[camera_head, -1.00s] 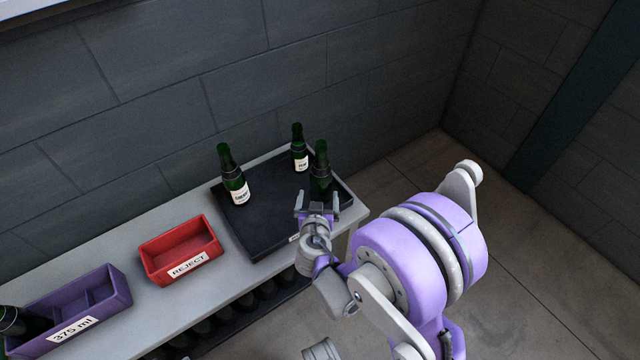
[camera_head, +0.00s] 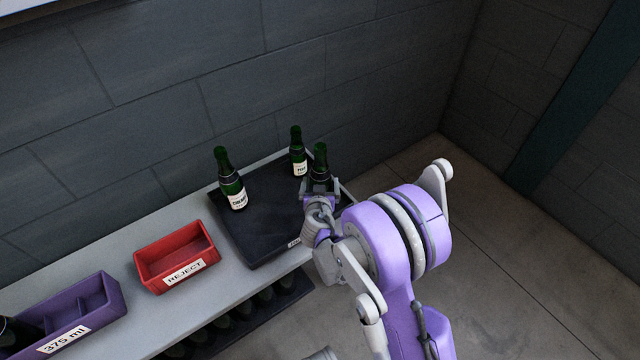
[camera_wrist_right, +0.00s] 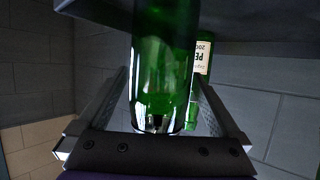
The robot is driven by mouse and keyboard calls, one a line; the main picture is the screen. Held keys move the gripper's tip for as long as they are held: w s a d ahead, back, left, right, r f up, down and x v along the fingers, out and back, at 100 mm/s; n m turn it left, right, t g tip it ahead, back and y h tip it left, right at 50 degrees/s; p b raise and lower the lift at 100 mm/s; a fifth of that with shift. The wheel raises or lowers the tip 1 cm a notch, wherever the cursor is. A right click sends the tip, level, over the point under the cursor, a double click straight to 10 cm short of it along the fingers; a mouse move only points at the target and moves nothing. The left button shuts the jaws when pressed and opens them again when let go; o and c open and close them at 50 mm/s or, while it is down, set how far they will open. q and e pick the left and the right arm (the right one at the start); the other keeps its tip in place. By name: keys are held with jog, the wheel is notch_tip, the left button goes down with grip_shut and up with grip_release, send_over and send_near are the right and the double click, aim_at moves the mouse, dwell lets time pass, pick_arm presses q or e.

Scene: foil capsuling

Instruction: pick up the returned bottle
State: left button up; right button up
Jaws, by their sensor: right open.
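Three dark green bottles stand upright on a black tray (camera_head: 262,228). The front right bottle (camera_head: 320,156) is at my right gripper (camera_head: 320,187), which hides its lower part. In the right wrist view this green bottle (camera_wrist_right: 163,70) lies between the two fingers of the open gripper (camera_wrist_right: 163,85), one on each side; I cannot tell whether either touches it. A white-labelled bottle (camera_head: 230,180) stands at the tray's left, another (camera_head: 298,152) at its back; a labelled bottle (camera_wrist_right: 203,62) shows behind in the wrist view. My left gripper is out of view.
A red REJECT bin (camera_head: 174,256) stands left of the tray on the grey bench (camera_head: 205,300). A purple 375 ml bin (camera_head: 75,318) stands farther left. Dark bottles sit on a shelf below. A block wall rises behind the bench.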

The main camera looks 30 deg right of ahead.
grip_shut()
dwell(0.4)
jog(key=shift+r, duration=0.1)
